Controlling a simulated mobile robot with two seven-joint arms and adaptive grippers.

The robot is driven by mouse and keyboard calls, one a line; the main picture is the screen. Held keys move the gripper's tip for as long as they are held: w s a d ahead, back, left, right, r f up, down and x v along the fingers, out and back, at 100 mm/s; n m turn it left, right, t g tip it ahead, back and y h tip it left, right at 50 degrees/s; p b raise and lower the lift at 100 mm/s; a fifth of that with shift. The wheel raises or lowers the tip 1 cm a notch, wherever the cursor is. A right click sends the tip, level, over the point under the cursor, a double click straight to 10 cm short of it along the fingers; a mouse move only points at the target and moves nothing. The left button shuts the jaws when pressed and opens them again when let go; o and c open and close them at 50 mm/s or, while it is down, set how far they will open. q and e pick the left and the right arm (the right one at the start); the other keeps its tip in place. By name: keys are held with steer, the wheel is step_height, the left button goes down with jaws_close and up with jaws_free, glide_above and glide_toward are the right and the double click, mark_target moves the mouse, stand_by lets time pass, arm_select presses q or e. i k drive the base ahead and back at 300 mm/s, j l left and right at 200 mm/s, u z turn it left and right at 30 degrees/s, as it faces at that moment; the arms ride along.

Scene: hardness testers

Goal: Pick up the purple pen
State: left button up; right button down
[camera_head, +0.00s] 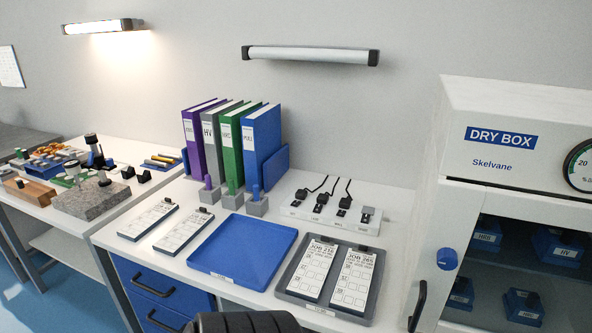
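The purple pen (208,182) stands upright in a small grey block holder (209,197) on the white table, in front of the row of binders. Its lower end is hidden in the holder. A green pen-like piece and a blue pen (255,191) stand to its right in similar grey holders (257,208). Neither of my grippers shows in the head view. A dark ridged part at the bottom edge seems to be mine, but no fingers can be made out on it.
A blue tray (243,247) lies in front of the holders, with two clipboards (184,232) to its left. A grey tray (350,305) with two job cards lies right. Binders (262,145) stand behind. A power strip (330,217) and dry box (520,100) are on the right.

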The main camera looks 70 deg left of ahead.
mark_target(208, 179)
steer(key=u, duration=2.9)
